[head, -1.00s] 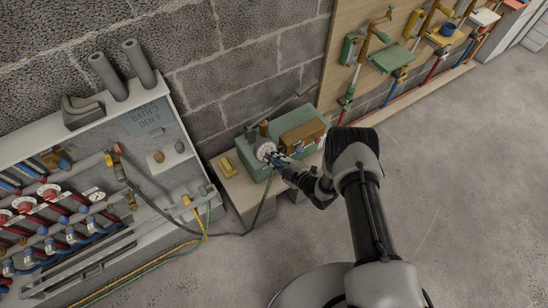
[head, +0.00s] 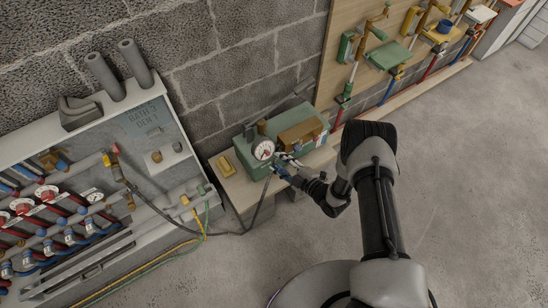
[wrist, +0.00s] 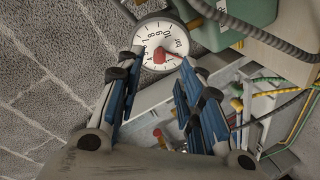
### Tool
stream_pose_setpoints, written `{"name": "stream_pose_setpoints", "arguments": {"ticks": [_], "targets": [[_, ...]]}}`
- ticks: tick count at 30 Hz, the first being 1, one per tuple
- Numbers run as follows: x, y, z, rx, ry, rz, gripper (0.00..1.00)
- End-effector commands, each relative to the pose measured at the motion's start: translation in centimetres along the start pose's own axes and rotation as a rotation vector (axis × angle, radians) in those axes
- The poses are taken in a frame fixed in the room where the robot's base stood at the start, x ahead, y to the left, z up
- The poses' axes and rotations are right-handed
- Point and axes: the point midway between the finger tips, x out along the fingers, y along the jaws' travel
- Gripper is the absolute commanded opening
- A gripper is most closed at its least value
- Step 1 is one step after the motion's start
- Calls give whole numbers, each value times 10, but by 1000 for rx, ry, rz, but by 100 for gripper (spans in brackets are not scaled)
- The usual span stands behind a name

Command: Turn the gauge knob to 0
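The gauge (head: 263,149) has a round white dial with dark numbers and a red part at its middle. It sits at the front of a green box on the bench. In the wrist view the gauge (wrist: 153,35) appears rotated, with the red knob or pointer (wrist: 160,55) near its lower middle; I cannot read its exact setting. My gripper (head: 283,162) is just right of the dial in the head view. In the wrist view my gripper (wrist: 161,66) is open, its blue-padded fingers apart with nothing between them, in front of the red part. I cannot tell whether they touch it.
The green box (head: 281,143) carries a brown block (head: 300,134). A yellow block (head: 227,163) lies left of it. A panel of pipes and red valves (head: 95,195) stands left, with a dark hose (head: 158,210) running rightward. Open floor (head: 470,190) is right.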

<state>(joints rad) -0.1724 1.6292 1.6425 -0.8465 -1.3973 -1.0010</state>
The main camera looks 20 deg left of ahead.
Motion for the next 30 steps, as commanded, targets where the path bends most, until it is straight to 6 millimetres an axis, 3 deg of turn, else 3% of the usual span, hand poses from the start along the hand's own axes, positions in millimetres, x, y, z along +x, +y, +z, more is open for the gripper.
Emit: {"name": "stream_pose_setpoints", "arguments": {"ticks": [3, 10, 30], "targets": [[-27, 2, 2, 3, -4, 3, 34], [-60, 1, 1, 1, -2, 1, 34], [-68, 0, 0, -1, 0, 0, 34]]}}
